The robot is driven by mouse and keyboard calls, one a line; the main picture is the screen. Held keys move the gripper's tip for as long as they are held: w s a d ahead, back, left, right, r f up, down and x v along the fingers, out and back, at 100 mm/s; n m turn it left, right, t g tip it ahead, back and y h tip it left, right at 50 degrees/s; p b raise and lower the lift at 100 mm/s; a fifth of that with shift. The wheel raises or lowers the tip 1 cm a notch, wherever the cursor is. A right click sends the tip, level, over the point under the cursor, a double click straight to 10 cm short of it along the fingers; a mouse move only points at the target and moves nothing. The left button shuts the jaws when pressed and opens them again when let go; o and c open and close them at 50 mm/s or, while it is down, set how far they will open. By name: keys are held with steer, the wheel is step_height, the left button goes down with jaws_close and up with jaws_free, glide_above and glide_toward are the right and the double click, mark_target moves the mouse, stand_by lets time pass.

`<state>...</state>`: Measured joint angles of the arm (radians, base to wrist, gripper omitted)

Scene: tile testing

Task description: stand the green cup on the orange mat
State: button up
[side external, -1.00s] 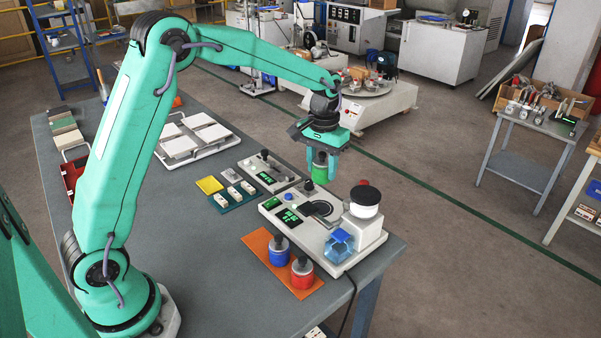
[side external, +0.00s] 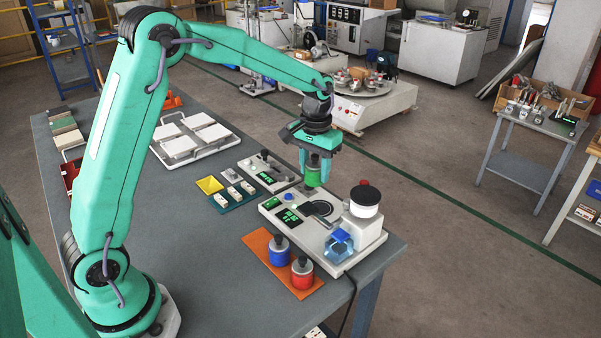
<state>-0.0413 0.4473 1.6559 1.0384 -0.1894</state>
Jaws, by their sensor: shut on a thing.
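The green cup (side external: 312,176) is in my gripper (side external: 313,168), which is shut on it. The cup looks upright, in front of the far end of the tabletop testers; its height above the table is hard to tell. The fingers hide part of its sides. The orange mat (side external: 257,241) lies flat near the table's front right edge, below and left of my gripper. A blue cup (side external: 279,256) and a red cup (side external: 302,279), both with dark tops, stand on the mat. Its upper left end is bare.
A white tester (side external: 275,213) with a black-topped white pot (side external: 365,201) and a blue clear block (side external: 340,243) stands right beside the mat. A smaller tester (side external: 268,172) is behind it. A teal tray (side external: 236,200) with small blocks lies to the left. Grey table left of the mat is clear.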

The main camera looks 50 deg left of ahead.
steer(key=s+a+f, duration=0.1)
steer(key=s+f, duration=0.1)
steer(key=s, duration=0.5)
steer(key=s+a+f, duration=0.1)
steer(key=s+f, duration=0.2)
steer(key=s, duration=0.5)
steer(key=shift+s+a, duration=0.15)
steer(key=shift+a, duration=0.1)
steer(key=shift+f, duration=0.1)
steer(key=shift+f, duration=3)
steer(key=shift+f, duration=0.3)
steer(key=o, duration=1.6)
steer(key=shift+r, duration=3)
